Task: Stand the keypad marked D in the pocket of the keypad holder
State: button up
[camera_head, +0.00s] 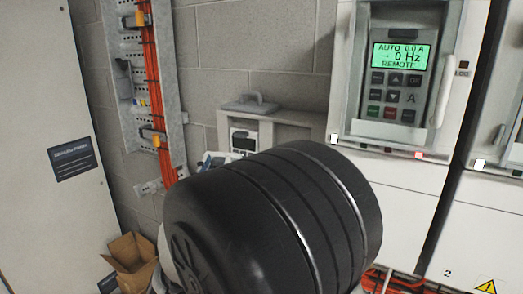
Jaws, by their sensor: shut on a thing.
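A keypad marked A (398,88) sits in the front of a white drive cabinet at the upper right, its green display lit. A small keypad-like unit with a grey display (243,141) shows at the middle, against a light grey upright piece (285,128). I cannot read a letter on it, nor tell whether that piece is the keypad holder. I cannot make out a keypad marked D. My gripper is not in view; a large black part of my own arm fills the lower middle and hides what lies behind it.
White drive cabinets (411,215) stand on the right. A metal rail with orange cables (152,60) runs up the block wall. A grey panel with a dark label (75,158) is on the left. An open cardboard box (133,262) stands low at the left.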

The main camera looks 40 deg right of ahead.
jog(key=s+d+r+m+g+h, duration=0.4)
jog(key=s+d+r+g, duration=0.2)
jog(key=s, duration=0.4)
jog(key=w+d+p, duration=0.1)
jog(key=w+d, duration=0.2)
jog(key=d, duration=0.3)
jog(key=shift+d+p, duration=0.2)
jog(key=shift+p, duration=0.15)
jog(key=shift+s+a+f+b, duration=0.1)
jog(key=shift+s+a+b, duration=0.1)
jog(key=shift+a+b, duration=0.1)
jog(key=shift+w+d, duration=0.1)
jog(key=shift+d, duration=0.15)
jog(key=shift+w+d, duration=0.25)
jog(key=shift+d, duration=0.35)
jog(key=shift+w+d, duration=0.25)
jog(key=shift+d, duration=0.35)
jog(key=shift+f+b, duration=0.15)
jog(key=shift+b, duration=0.4)
